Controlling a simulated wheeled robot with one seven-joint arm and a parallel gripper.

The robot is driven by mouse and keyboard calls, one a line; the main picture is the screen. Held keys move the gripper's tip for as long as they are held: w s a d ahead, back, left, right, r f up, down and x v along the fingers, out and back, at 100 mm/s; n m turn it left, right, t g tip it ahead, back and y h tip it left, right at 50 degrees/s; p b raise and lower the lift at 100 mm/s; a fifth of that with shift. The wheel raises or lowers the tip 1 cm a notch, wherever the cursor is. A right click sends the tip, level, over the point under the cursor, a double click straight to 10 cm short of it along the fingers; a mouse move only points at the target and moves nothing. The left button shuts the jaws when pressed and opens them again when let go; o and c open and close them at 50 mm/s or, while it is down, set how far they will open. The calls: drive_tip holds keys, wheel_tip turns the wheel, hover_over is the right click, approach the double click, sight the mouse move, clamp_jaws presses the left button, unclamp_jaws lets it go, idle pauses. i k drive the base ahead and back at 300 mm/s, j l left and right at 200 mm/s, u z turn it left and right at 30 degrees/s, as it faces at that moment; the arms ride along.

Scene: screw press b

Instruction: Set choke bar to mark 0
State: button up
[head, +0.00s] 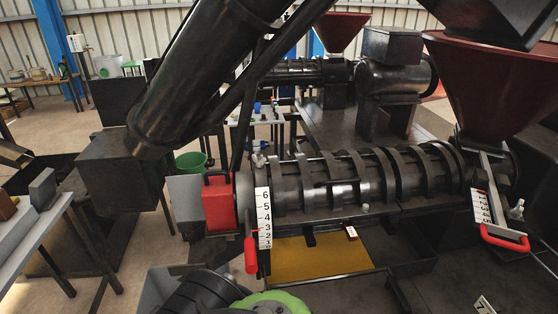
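A red-gripped lever (251,254), which looks like the choke bar, hangs down at the left end of the dark screw press (345,180). A white upright scale (264,217) stands just right of it, with 6 near the top and lower numbers further down. The lever's red grip is beside the lowest part of the scale; I cannot tell which mark it reads. A red block (217,200) sits above and left of the lever. Parts of my arm seem to show at the bottom edge, but my gripper's fingers are not in view.
A second red handle (504,239) with a small white scale (481,207) is at the right, below a dark red hopper (490,85). A yellow plate (318,263) lies under the press. A thick dark tube (195,85) slants across the upper left. A grey-topped table (40,235) stands left.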

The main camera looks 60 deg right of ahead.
sight(245, 191)
drive_tip(key=i+j+z, duration=0.1)
drive_tip(key=z, duration=0.95)
drive_tip(key=l+z, duration=0.3)
drive_tip(key=j+z, duration=0.5)
drive_tip(key=j+u, duration=0.1)
drive_tip(key=u, duration=0.4)
drive_tip(key=j+u, duration=0.15)
drive_tip(key=u, duration=0.35)
drive_tip(key=j+u, duration=0.2)
drive_tip(key=u, duration=0.3)
